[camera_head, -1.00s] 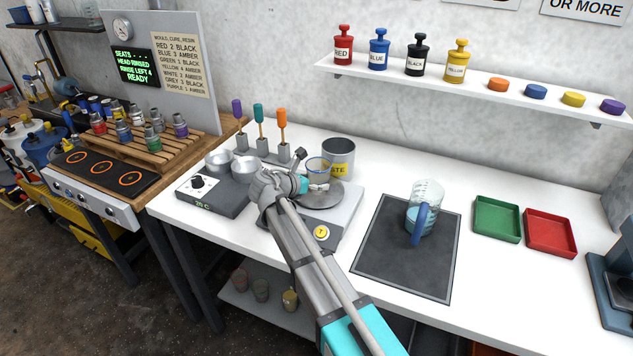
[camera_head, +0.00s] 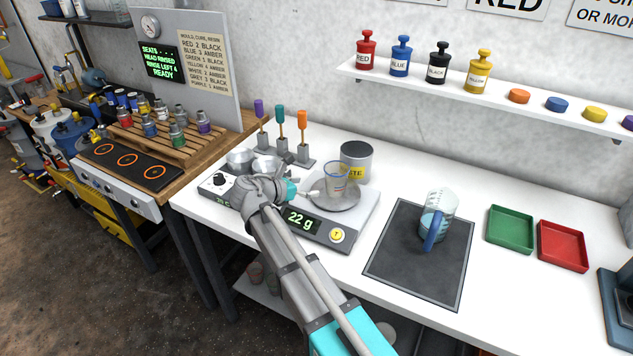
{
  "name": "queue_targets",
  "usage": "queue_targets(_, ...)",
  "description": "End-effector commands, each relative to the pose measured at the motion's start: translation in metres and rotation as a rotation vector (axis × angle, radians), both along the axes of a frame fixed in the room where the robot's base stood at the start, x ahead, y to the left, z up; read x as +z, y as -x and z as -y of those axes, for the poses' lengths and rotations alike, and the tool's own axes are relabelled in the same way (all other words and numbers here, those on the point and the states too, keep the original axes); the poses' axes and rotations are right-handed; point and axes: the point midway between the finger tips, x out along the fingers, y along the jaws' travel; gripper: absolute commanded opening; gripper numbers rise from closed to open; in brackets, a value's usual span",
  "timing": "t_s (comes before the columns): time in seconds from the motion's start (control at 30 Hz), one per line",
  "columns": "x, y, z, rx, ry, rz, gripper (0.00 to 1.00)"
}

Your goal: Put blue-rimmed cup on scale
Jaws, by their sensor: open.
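The clear blue-rimmed cup (camera_head: 336,178) stands upright on the round plate of the scale (camera_head: 354,232). The scale's display reads 22 g. My gripper (camera_head: 312,192) is open, just left of the cup at the plate's near-left edge. Its fingers are small in view, and whether a tip still touches the cup cannot be told. My wrist and forearm cover part of the scale's left side.
A grey waste can (camera_head: 356,158) stands close behind the cup. A hotplate (camera_head: 219,186) with small metal pans is at the left. A jug (camera_head: 438,218) stands on a dark mat (camera_head: 399,271). Green (camera_head: 511,231) and red (camera_head: 562,246) trays lie at right.

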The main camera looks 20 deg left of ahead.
Motion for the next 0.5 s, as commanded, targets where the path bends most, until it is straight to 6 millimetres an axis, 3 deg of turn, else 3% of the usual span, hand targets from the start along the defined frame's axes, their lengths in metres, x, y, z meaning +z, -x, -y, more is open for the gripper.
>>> queue_targets(0.5, 0.0040, 0.0089, -0.0048, 0.000, 0.000, 0.000, 1.00)
